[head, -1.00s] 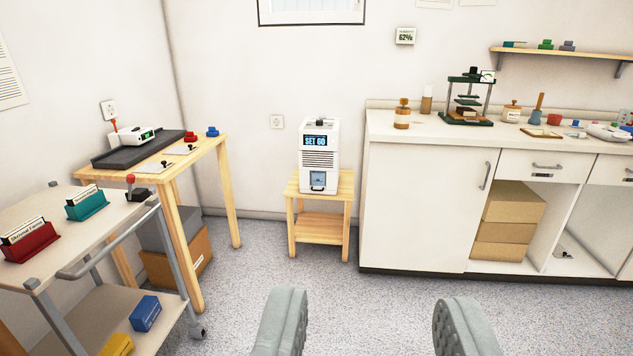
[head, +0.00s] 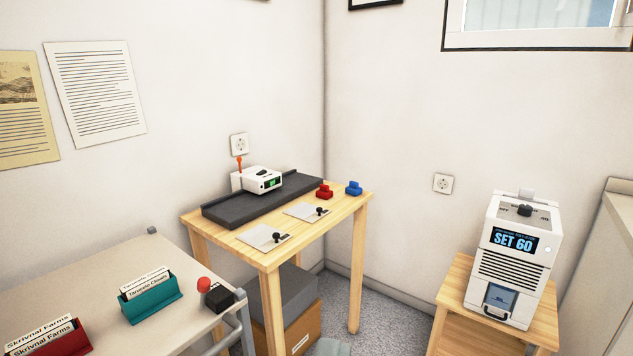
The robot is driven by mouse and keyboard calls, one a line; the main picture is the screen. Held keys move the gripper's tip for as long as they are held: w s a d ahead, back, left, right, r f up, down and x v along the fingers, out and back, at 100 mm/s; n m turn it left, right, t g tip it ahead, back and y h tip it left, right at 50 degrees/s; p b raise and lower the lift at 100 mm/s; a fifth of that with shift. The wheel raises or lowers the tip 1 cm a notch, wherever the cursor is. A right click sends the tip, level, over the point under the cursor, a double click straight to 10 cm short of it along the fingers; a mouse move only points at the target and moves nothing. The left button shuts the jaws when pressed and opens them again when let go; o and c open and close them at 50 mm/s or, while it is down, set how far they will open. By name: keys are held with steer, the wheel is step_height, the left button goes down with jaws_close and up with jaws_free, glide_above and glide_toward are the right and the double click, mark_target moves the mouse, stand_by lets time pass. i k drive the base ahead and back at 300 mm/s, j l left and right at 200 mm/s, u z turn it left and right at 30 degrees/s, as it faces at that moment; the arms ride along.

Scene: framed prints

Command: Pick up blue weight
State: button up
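The blue weight (head: 353,188) is a small blue block with a knob on top. It stands upright near the far right corner of the wooden table (head: 338,221). A similar red weight (head: 324,192) stands just left of it. My gripper shows at most as a small grey-green patch (head: 330,348) at the bottom edge, well below and apart from the blue weight. Its fingers are otherwise out of frame, so its opening is hidden.
A dark tray (head: 222,212) with a white device (head: 257,179) lies along the table's back. Two pale plates with black knobs lie in front. A cart (head: 60,290) with card holders is at the left. A white machine (head: 512,255) stands on a stool at the right.

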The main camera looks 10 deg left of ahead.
mark_target(353, 189)
steer(key=i+u, duration=0.15)
steer(key=i+l+u, duration=0.1)
steer(key=i+l, duration=0.4)
steer(key=i, duration=0.3)
steer(key=i+l, duration=0.6)
steer(key=i, duration=0.2)
steer(key=i+l+u, duration=0.15)
steer(key=i+l, duration=0.45)
steer(key=i, duration=0.2)
